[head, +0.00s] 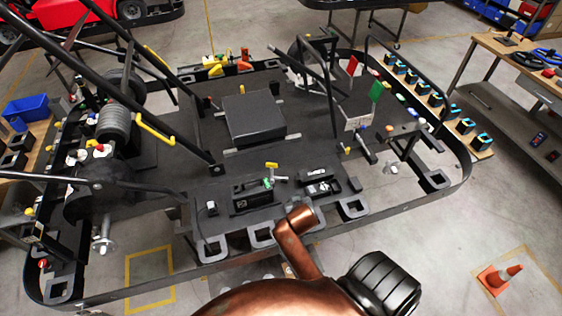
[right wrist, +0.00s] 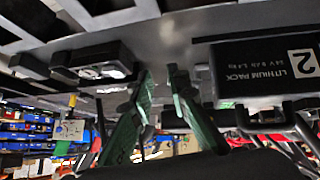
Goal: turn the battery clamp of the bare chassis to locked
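The bare chassis (head: 300,170) is a dark kart floor pan ringed by a tube frame. A black battery (head: 250,197) sits near its front edge; in the right wrist view a battery (right wrist: 265,70) reads "LITHIUM PACK 2". A small yellow T-shaped handle (head: 272,166) stands just behind the battery. I cannot tell whether it is the clamp or how the clamp is turned. My right gripper (right wrist: 160,75) has two green fingers with a gap between them and nothing seen held. My left gripper is out of view.
A labelled black module (head: 318,180) lies right of the battery. A flat black box (head: 254,118) lies farther back.

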